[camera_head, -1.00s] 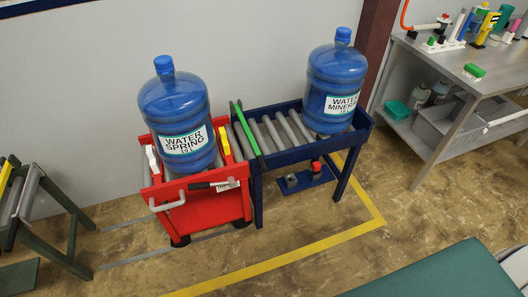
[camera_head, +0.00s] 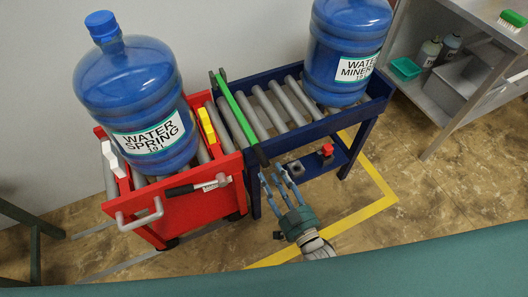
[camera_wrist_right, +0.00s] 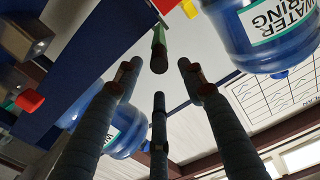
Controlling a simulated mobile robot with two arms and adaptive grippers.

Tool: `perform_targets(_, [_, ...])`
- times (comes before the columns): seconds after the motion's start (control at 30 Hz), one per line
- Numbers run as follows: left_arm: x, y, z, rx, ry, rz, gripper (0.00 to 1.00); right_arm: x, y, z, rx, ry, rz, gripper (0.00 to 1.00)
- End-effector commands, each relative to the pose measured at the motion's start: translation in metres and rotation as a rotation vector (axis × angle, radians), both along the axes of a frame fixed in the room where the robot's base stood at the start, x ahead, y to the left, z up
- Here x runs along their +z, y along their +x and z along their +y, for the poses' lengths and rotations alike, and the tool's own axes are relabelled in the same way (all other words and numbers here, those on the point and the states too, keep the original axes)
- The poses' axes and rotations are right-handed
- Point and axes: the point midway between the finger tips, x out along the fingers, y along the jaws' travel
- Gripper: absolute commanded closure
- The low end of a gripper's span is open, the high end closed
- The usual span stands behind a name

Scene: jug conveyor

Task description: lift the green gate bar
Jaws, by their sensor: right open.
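The green gate bar (camera_head: 238,113) lies across the near-left end of the blue roller conveyor (camera_head: 318,128), between it and the red cart (camera_head: 187,214). In the right wrist view the bar's end (camera_wrist_right: 159,48) shows just beyond and between my fingertips. My right gripper (camera_head: 276,180) is open and empty, below and in front of the bar's near end; it also fills the right wrist view (camera_wrist_right: 158,80). It appears apart from the bar. My left gripper is not in view.
A blue "Water Spring" jug (camera_head: 132,90) stands on the red cart. A "Water Mineral" jug (camera_head: 345,50) stands at the conveyor's far right. A red button (camera_head: 326,150) sits on the low shelf. A grey workbench (camera_head: 470,70) stands at right.

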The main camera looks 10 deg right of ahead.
Motion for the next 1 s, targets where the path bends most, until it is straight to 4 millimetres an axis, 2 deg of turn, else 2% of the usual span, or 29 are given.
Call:
perform_targets(0.03, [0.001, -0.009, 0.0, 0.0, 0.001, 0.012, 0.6, 0.003, 0.011, 0.004, 0.0, 0.002, -0.005, 0.6])
perform_targets(0.17, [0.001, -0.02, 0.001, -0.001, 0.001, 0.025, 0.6, 0.002, 0.036, 0.012, 0.0, 0.0, -0.003, 0.6])
perform_targets(0.27, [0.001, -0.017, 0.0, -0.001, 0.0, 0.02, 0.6, 0.002, 0.053, 0.017, 0.0, 0.001, -0.002, 0.6])
perform_targets(0.4, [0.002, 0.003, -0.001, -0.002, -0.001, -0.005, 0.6, 0.0, 0.071, 0.023, 0.0, -0.001, 0.001, 0.6])
perform_targets(0.57, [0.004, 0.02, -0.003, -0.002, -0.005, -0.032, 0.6, 0.0, 0.081, 0.027, 0.0, -0.001, 0.002, 0.6])
perform_targets(0.87, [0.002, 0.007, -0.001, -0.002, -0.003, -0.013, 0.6, 0.0, 0.083, 0.027, 0.0, -0.002, 0.002, 0.6])
perform_targets(1.0, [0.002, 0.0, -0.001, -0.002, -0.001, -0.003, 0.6, 0.0, 0.083, 0.027, 0.0, -0.002, 0.002, 0.88])
